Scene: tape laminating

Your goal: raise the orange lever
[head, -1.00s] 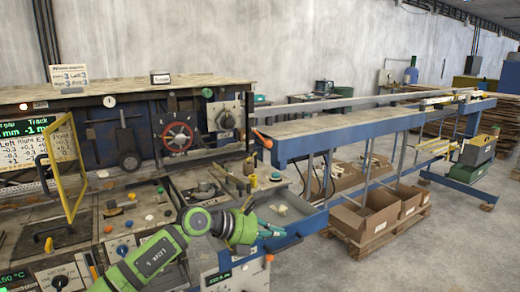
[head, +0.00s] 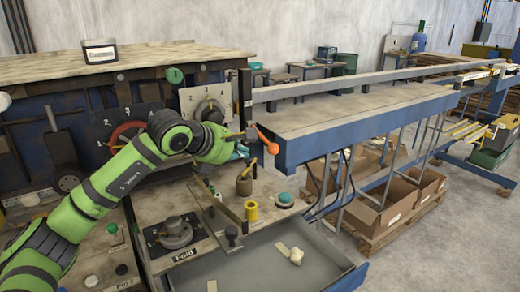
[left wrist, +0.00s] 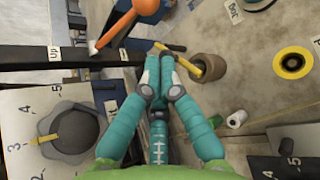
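The orange lever (head: 267,138) is at the left end of the blue-edged long table, its ball end pointing down and to the right. It also shows at the top of the left wrist view (left wrist: 118,26). My left gripper (head: 243,150) is just left of the lever in the head view, its teal fingers partly hidden by the green wrist. In the left wrist view its fingers (left wrist: 162,52) lie below the lever, apart from it, and hold nothing that I can see. My right gripper is not in view.
A grey dial (left wrist: 68,132) and dark bar lie left of the fingers in the wrist view. A brown pot (head: 244,184), a yellow spool (head: 251,211) and a teal button (head: 285,198) stand below. A grey tray (head: 270,262) is at the front.

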